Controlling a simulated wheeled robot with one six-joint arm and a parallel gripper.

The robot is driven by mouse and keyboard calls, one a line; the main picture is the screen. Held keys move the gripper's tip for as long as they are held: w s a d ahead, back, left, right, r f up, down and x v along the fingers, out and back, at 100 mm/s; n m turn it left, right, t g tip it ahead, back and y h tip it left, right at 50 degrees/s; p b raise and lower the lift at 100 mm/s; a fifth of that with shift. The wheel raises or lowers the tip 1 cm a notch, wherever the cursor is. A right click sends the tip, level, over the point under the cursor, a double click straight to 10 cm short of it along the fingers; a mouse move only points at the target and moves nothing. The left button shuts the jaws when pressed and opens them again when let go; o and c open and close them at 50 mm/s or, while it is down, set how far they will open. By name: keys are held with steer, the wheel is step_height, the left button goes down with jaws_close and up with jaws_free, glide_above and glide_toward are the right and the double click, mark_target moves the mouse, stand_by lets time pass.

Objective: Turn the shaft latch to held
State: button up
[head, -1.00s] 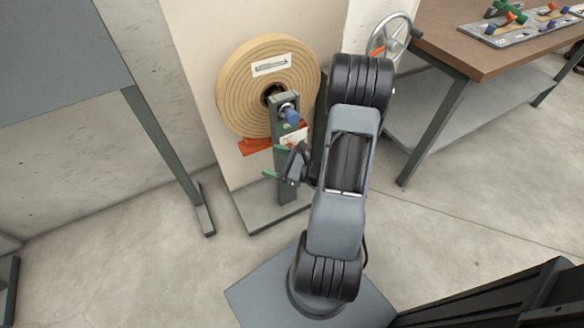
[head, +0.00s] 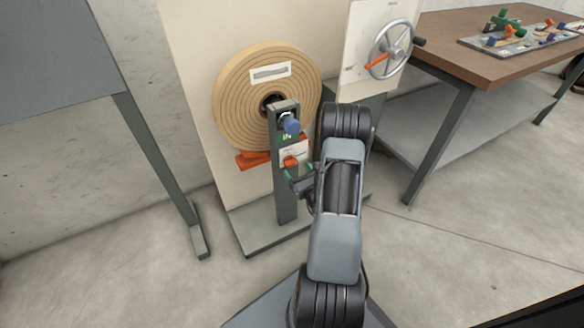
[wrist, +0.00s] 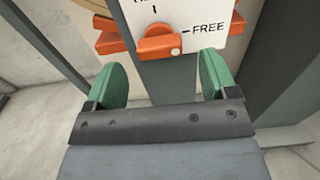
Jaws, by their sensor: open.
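The shaft latch is an orange knob (wrist: 160,44) on a white label plate (wrist: 212,22) on the grey post. In the wrist view its pointer side faces right, toward the word FREE. The rest of the label is cut off at the top. The latch also shows in the head view (head: 290,162), low on the post under the blue knob. My gripper (wrist: 162,80) is open and empty, its two green fingers apart, with the latch ahead between and just beyond the tips. In the head view my gripper (head: 300,172) is partly hidden by my arm.
A large tan spiral roll (head: 240,100) hangs behind the grey post (head: 286,200), with a blue knob (head: 291,125) at its shaft. An orange bar (head: 252,160) is below the roll. A handwheel (head: 392,48) and a workbench (head: 480,55) stand at right.

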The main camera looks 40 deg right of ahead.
mark_target(292, 163)
steer(key=shift+w+d+b, duration=0.15)
steer(key=shift+w+b, duration=0.05)
steer(key=shift+w, duration=0.8)
steer(key=shift+w+d+b, duration=0.1)
steer(key=shift+w+b, duration=0.05)
steer(key=shift+w, duration=0.8)
steer(key=shift+c, duration=0.3)
steer(key=c, duration=0.9)
steer(key=shift+o, duration=0.2)
